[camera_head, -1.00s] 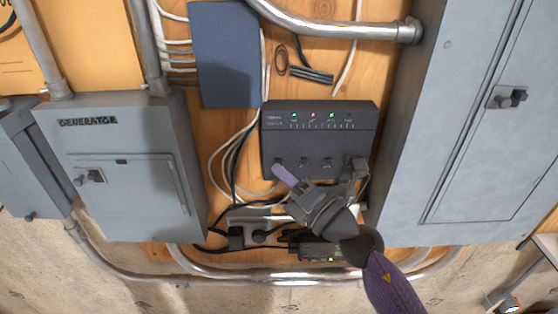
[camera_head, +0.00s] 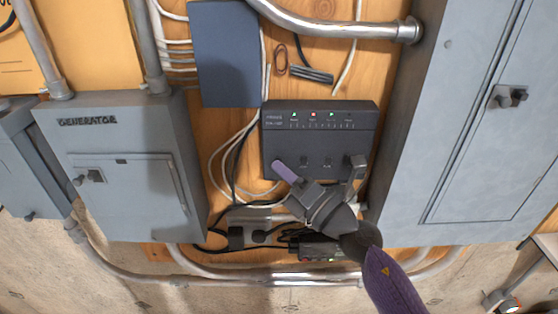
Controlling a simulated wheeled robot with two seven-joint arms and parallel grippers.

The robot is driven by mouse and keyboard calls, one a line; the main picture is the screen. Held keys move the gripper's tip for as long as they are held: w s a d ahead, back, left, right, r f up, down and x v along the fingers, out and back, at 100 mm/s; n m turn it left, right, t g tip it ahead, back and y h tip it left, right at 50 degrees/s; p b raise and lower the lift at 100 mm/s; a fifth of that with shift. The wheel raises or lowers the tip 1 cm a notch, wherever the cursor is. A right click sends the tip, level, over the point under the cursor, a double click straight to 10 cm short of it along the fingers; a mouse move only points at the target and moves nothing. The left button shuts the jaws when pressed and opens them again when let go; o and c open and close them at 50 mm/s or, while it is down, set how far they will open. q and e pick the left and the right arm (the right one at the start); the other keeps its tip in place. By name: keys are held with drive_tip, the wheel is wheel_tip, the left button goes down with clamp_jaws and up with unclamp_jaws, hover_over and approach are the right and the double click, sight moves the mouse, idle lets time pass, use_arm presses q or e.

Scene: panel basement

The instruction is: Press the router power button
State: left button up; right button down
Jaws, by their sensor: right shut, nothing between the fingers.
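The router (camera_head: 318,140) is a dark grey box on the wooden panel, with a row of small lit indicators near its top. Small dark buttons (camera_head: 315,161) show on its lower front; I cannot tell which is the power button. My right gripper (camera_head: 319,181) is over the router's lower part, coming up from the lower right. One purple-tipped finger lies over the lower left of the router, the other part near its lower right corner. They hide some of the lower front. Contact with a button cannot be made out. Nothing is held. My left gripper is out of view.
A grey generator box (camera_head: 125,200) stands left and a large grey panel cabinet (camera_head: 465,130) right. A blue-grey box (camera_head: 226,55) is above left. Cables and a power strip (camera_head: 260,233) lie below the router, and metal conduit (camera_head: 330,28) crosses above.

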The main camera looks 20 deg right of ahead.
drive_tip(key=shift+w+d, duration=0.1)
drive_tip(key=shift+w, duration=0.2)
idle(0.5)
idle(0.4)
drive_tip(key=shift+s+a, duration=0.2)
drive_tip(key=shift+s, duration=0.55)
drive_tip(key=shift+s+a+p, duration=0.25)
drive_tip(key=shift+s, duration=0.55)
drive_tip(key=shift+s+a+p, duration=0.2)
drive_tip(key=shift+s+p, duration=0.1)
drive_tip(key=shift+s, duration=0.5)
drive_tip(key=shift+s+a+p, duration=0.25)
drive_tip(key=shift+s, duration=0.55)
